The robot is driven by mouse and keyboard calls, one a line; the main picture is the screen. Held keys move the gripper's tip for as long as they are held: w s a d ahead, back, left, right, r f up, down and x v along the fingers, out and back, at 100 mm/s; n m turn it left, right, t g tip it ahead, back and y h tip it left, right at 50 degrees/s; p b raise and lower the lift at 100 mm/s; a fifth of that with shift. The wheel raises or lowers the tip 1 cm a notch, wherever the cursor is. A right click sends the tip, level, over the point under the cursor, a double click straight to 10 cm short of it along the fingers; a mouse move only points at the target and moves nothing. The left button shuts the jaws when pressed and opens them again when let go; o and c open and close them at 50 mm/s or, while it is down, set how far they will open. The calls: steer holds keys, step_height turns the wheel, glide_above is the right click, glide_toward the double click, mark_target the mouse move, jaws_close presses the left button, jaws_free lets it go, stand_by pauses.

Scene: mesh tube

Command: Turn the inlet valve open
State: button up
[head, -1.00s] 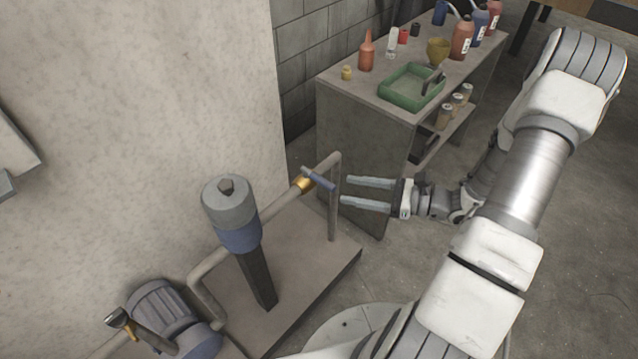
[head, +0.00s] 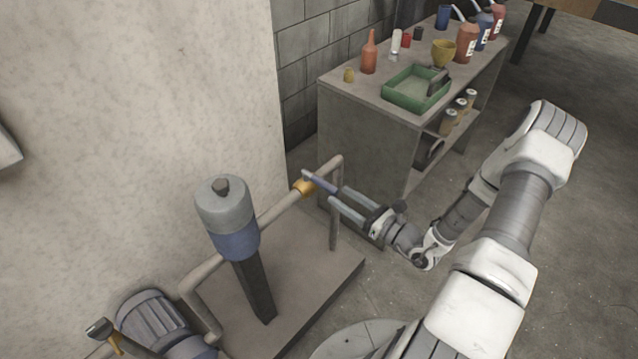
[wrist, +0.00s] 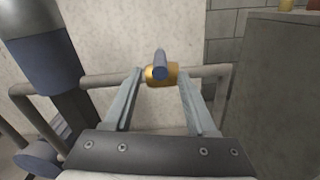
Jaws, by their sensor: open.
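The inlet valve has a brass body (head: 303,188) on a grey pipe and a blue lever handle (head: 318,180), which sticks out from the pipe toward my gripper. In the wrist view the brass body (wrist: 161,76) sits between my fingertips, with the blue handle (wrist: 160,64) pointing at the camera. My gripper (head: 336,194) is open, with one finger on each side of the handle. In the wrist view a gap shows between the handle and both fingers (wrist: 160,85). Whether the fingertips touch the pipe is unclear.
A grey and blue canister (head: 229,218) on a dark post stands left of the valve. A motor pump (head: 155,322) is at lower left. A cabinet (head: 365,145) with a green tray (head: 415,93) and bottles stands behind my gripper. Open floor lies to the right.

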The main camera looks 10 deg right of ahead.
mark_target(319, 182)
steer(key=b+x, duration=0.1)
steer(key=x, duration=0.8)
steer(key=shift+d, duration=0.1)
steer(key=shift+s, duration=0.1)
jaws_close()
stand_by(1.0)
